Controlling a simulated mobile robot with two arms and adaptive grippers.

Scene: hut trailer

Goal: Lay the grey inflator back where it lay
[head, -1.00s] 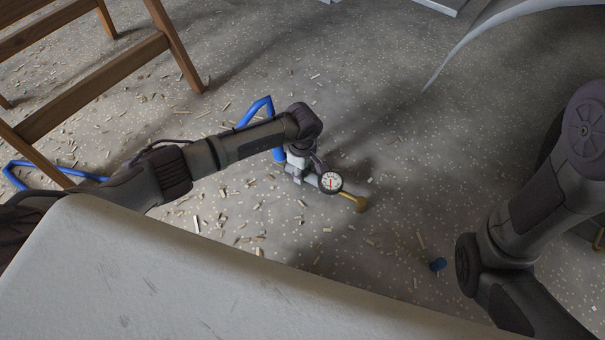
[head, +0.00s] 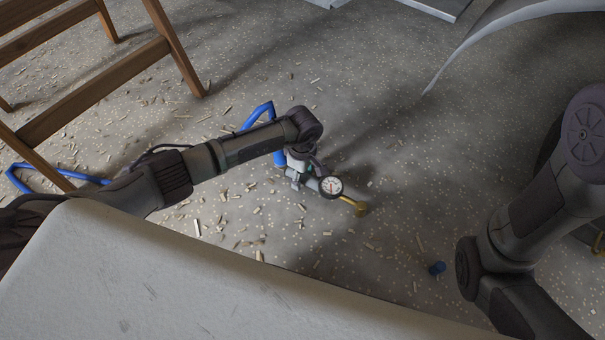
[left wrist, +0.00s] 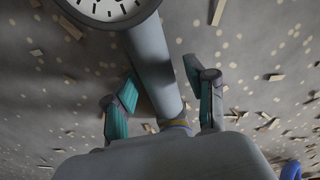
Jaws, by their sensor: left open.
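The grey inflator (head: 356,194) has a round white-faced gauge (head: 331,187), a brass end (head: 359,208) and a blue hose (head: 262,109). It appears to lie on the floor just under my left gripper (head: 306,172). In the left wrist view, its grey tube (left wrist: 152,62) runs between the teal-padded fingers of my left gripper (left wrist: 162,86). The fingers are open, with gaps visible beside the tube. The gauge (left wrist: 105,8) is cut off at the top of that view. My right arm shows at the right of the head view; its gripper is out of sight.
A wooden ladder-like frame (head: 95,97) stands at upper left. A pale worn surface (head: 150,275) fills the lower left, below my left arm. Wood chips litter the speckled floor (head: 390,130), which is otherwise open around the inflator.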

